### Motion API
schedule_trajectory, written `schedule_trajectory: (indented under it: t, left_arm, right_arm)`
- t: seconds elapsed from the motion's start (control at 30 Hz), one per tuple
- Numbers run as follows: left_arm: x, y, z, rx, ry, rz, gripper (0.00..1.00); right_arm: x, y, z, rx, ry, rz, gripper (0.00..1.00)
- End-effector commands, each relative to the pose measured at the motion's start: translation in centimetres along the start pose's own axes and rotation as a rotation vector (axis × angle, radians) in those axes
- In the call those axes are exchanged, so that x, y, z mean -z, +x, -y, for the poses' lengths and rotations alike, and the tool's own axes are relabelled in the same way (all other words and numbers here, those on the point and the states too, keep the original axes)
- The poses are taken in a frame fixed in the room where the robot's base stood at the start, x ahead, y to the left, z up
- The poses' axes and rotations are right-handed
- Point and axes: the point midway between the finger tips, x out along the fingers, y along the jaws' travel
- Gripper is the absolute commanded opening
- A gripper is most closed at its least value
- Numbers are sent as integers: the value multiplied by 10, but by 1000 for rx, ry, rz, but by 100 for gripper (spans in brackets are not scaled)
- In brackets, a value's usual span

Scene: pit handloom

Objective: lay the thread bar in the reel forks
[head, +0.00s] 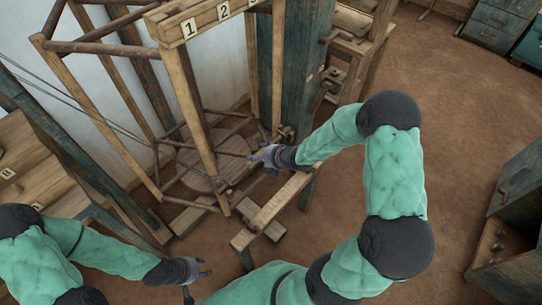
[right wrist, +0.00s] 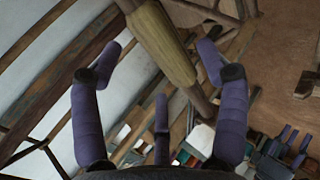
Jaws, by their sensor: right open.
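My right gripper (head: 262,157) is open beside the lower part of the tall wooden reel-like frame (head: 196,112). In the right wrist view its purple fingers (right wrist: 160,62) are spread wide. A tan, thicker wooden piece with thinner ends (right wrist: 162,42) shows between and beyond the fingertips, apart from them. I cannot tell whether this piece is the thread bar or a part of the frame. My left gripper (head: 197,277) is low in the head view, its fingers apart and nothing seen between them. I cannot make out the reel forks for certain.
A small wooden bench (head: 271,211) stands just below my right gripper. A dark post (head: 292,65) rises behind it. Numbered boards (head: 205,22) top the frame. A dark cabinet (head: 518,195) stands at the right. The brown floor (head: 465,115) between is clear.

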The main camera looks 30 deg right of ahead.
Motion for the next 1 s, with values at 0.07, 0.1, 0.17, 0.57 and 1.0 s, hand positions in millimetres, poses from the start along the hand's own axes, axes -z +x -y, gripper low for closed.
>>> schedule_trajectory:
  t: [0.07, 0.1, 0.17, 0.57, 1.0]
  left_arm:
    - [0, 0, 0, 0, 0, 0, 40]
    - [0, 0, 0, 0, 0, 0, 40]
    - [0, 0, 0, 0, 0, 0, 40]
    - [0, 0, 0, 0, 0, 0, 40]
    - [0, 0, 0, 0, 0, 0, 40]
  right_arm:
    - [-2, -16, -1, -2, 0, 4, 75]
    - [-2, -25, -1, -3, -2, 5, 75]
    - [-1, -38, -1, -2, -1, 4, 75]
    - [-1, -94, -1, -2, -1, 3, 75]
    - [0, -99, 0, -1, 0, 1, 75]
